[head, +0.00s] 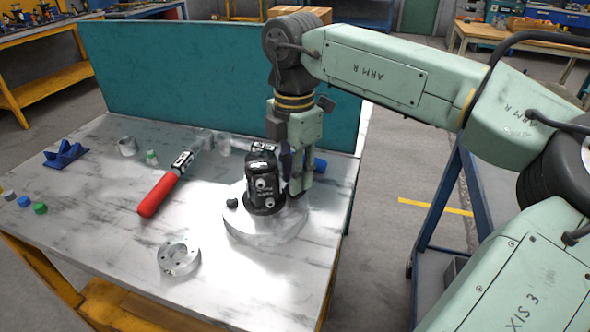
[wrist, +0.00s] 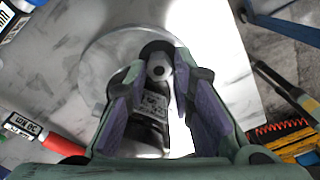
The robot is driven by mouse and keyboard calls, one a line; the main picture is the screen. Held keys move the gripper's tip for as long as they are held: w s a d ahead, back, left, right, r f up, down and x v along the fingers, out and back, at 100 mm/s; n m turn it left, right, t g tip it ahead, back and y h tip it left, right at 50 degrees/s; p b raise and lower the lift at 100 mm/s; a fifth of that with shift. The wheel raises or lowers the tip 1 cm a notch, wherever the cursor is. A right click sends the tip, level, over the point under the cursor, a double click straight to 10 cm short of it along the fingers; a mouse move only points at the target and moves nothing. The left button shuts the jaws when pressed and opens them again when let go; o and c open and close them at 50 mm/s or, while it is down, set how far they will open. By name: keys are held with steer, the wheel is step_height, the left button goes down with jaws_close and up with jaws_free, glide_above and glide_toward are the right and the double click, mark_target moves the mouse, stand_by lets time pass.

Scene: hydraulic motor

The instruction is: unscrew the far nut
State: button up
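The black motor (head: 262,182) stands upright on a round pale metal base (head: 258,232) on the table. My gripper (head: 296,188) points down close beside the motor's right, far side. In the wrist view my gripper (wrist: 161,68) has its two purple-padded fingers apart, one on each side of a grey nut (wrist: 158,71) on the motor's dark flange. A gap seems to show between the nut and the pads; I see no firm contact. The labelled motor body (wrist: 152,108) also lies between the fingers. The head view hides this nut behind the gripper.
A red-handled tool (head: 160,193) lies left of the motor. A metal ring (head: 179,258) lies in front. A blue holder (head: 66,154) and small coloured parts are at the left. A blue cylinder (head: 320,165) is just right of my gripper. A teal panel (head: 180,75) closes the back.

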steer(key=shift+o, duration=0.4)
steer(key=shift+w+d, duration=0.1)
steer(key=shift+w, duration=0.05)
steer(key=shift+f+m+b, duration=0.15)
steer(key=shift+m+b, duration=0.55)
steer(key=shift+m, duration=0.1)
steer(key=m, duration=0.3)
steer(key=shift+r, duration=0.25)
steer(key=m, duration=0.5)
steer(key=shift+m, duration=0.4)
steer(key=shift+c, duration=0.3)
jaws_close()
